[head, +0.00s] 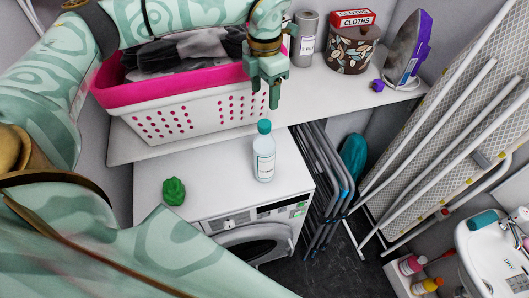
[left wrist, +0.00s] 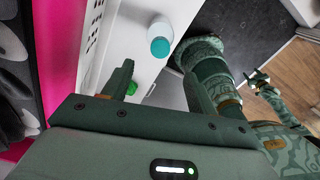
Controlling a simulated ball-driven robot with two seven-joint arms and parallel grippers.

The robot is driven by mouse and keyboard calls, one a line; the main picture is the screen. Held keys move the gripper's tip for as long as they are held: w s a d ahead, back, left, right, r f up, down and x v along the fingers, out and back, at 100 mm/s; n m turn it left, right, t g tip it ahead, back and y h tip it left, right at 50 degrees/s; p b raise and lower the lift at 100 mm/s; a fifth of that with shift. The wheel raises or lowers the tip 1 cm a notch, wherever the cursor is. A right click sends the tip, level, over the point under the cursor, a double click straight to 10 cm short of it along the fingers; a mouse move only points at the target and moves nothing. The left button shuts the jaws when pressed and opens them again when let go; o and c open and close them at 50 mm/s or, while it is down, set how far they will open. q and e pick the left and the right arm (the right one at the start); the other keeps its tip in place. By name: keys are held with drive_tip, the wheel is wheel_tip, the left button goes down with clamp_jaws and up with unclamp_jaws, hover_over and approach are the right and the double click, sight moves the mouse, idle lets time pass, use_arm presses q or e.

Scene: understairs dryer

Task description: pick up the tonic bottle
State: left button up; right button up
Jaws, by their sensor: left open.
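The tonic bottle (head: 264,158) looks to be the white bottle with a teal cap and a label, its text too small to read. It stands upright on the white dryer top. My left gripper (head: 269,96) is open and empty, pointing down above and just behind the bottle, apart from it. In the left wrist view the bottle (left wrist: 161,36) shows beyond and between the open fingers (left wrist: 158,88). What looks like my right gripper (left wrist: 258,79) shows small at the right of the left wrist view; its jaws are unclear.
A pink-and-white laundry basket (head: 195,113) stands on the shelf (head: 305,88), close left of my left gripper. A green lumpy object (head: 174,191) sits on the dryer (head: 220,175). Folded racks (head: 322,185) and an ironing board (head: 440,125) stand at the right.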

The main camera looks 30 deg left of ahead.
sight(264, 123)
use_arm(q)
wheel_tip(264, 123, down, 7)
drive_tip(key=shift+r, duration=0.1)
drive_tip(key=shift+s+f, duration=0.1)
drive_tip(key=shift+f, duration=2.7)
drive_tip(key=c, duration=1.2)
